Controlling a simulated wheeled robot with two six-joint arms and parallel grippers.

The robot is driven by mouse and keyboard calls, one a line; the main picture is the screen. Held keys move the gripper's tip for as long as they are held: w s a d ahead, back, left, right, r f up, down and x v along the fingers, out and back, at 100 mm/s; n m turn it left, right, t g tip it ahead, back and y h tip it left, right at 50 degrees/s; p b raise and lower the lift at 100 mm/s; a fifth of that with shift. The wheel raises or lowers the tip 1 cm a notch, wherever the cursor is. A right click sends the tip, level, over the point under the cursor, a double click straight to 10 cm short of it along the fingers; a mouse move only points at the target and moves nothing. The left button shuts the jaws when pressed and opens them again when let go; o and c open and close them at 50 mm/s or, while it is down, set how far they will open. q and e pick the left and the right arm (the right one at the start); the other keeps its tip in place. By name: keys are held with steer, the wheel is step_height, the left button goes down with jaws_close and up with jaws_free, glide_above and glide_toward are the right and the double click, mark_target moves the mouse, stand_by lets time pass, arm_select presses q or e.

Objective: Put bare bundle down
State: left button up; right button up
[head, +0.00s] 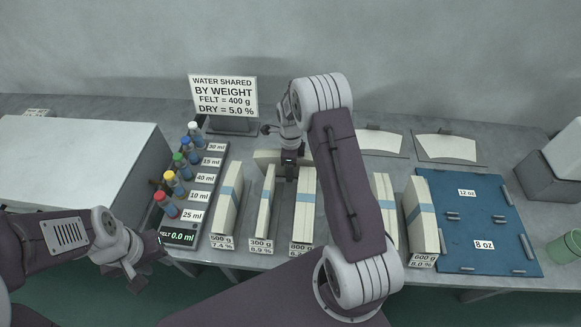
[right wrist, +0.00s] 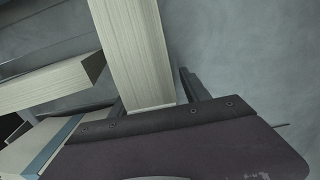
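A cream bundle with no visible band, the bare bundle (head: 266,156), is behind the row of banded bundles, partly hidden by my right arm. My right gripper (head: 289,172) is at this bundle, its fingertips mostly hidden in the head view. In the right wrist view the bare bundle (right wrist: 132,50) stretches away between the fingers of my right gripper (right wrist: 155,92). A gap shows beside the right-hand finger, so the gripper looks open around it. My left gripper (head: 148,277) is empty at the lower left, with its fingers apart.
Several blue-banded bundles (head: 226,205) stand in a labelled row. Bottles (head: 171,182) line a dark rack (head: 215,150) on the left. A blue mat (head: 460,215) lies on the right. Sloped cream panels (head: 445,147) and a sign (head: 223,96) are at the back.

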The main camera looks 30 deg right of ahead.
steer(key=shift+r, duration=0.25)
step_height(320, 180, up, 12)
steer(key=shift+f, duration=0.1)
steer(key=shift+o, duration=0.5)
steer(key=shift+s+a+r+p, duration=0.2)
steer(key=shift+r+p, duration=0.15)
steer(key=shift+p, duration=0.65)
steer(key=shift+w+f+b, duration=0.1)
steer(key=shift+f+b, duration=0.2)
steer(key=shift+f, duration=0.05)
step_height(320, 180, down, 4)
steer(key=shift+r, duration=0.1)
steer(key=f, duration=0.4)
steer(key=shift+d+f+p, duration=0.2)
steer(key=shift+p, duration=0.1)
steer(key=shift+w+f, duration=0.1)
steer(key=shift+f, duration=0.35)
jaws_close()
